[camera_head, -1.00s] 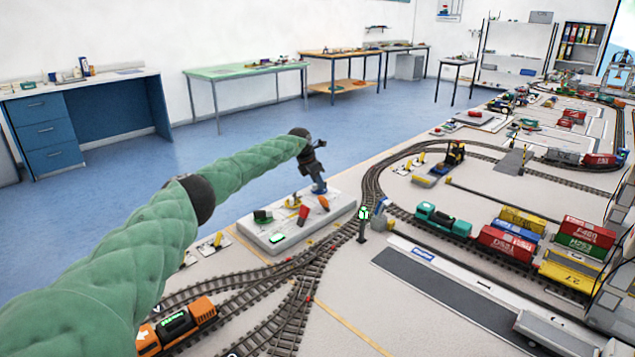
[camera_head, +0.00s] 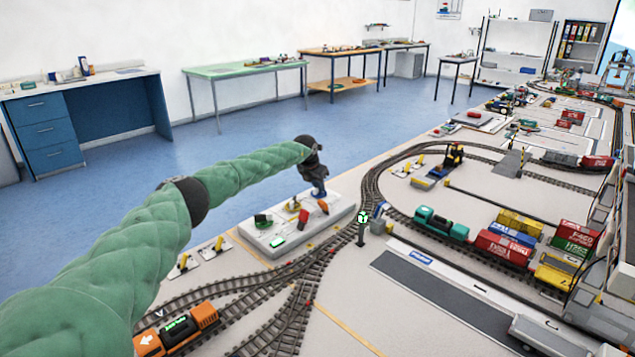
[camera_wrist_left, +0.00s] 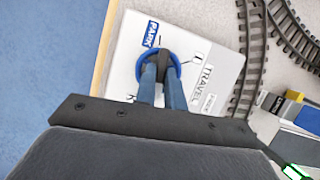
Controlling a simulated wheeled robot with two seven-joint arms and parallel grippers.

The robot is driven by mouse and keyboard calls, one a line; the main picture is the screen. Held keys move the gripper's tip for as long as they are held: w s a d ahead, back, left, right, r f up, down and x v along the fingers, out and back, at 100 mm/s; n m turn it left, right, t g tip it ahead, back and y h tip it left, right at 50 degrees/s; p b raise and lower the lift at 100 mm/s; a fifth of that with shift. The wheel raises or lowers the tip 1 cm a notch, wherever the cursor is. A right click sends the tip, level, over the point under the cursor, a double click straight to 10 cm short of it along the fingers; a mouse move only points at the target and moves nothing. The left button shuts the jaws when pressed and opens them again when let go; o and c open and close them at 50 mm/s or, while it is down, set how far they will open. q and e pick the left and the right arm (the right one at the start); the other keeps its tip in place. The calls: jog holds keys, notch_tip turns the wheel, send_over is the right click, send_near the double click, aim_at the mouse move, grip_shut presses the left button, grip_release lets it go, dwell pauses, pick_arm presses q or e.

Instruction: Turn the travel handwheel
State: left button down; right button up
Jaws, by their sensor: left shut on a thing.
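The travel handwheel is a blue ring (camera_wrist_left: 176,62) in the left wrist view. It sits on a white panel (camera_wrist_left: 209,55) printed with "TRAVEL" and "PARK". My left gripper (camera_wrist_left: 162,72) has its two blue fingers close together at the wheel, shut on it. The fingers hide the near part of the ring and its hub. In the head view my left gripper (camera_head: 319,191) points down at the far end of the white control board (camera_head: 328,222); the wheel is too small to make out there. My right gripper is in neither view.
Several coloured levers or blocks (camera_head: 303,215) stand on the board close to my gripper. Model railway track (camera_head: 372,190) curves past its right side. An orange locomotive (camera_head: 205,315) stands under my green left arm. A small signal post (camera_head: 361,230) stands right of the board.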

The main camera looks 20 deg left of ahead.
pick_arm(q)
jog(key=n+y+p, duration=0.1)
jog(key=n, duration=0.2)
jog(key=shift+d+r, duration=0.1)
jog(key=n+y, duration=0.1)
jog(key=n, duration=0.1)
jog(key=shift+d+n, duration=0.1)
jog(key=shift+n, duration=0.2)
jog(key=n+y, duration=0.1)
jog(key=n, duration=0.1)
jog(key=shift+n, duration=0.3)
jog(key=shift+n+y, duration=0.3)
jog(key=shift+n, duration=0.3)
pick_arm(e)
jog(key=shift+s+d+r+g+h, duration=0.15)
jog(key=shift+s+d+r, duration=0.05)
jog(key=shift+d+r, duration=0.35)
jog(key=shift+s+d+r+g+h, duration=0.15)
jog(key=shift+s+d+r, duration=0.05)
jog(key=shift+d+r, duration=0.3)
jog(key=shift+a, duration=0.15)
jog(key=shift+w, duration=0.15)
pick_arm(q)
jog(key=c, duration=1.5)
grip_release()
jog(key=shift+d, duration=0.1)
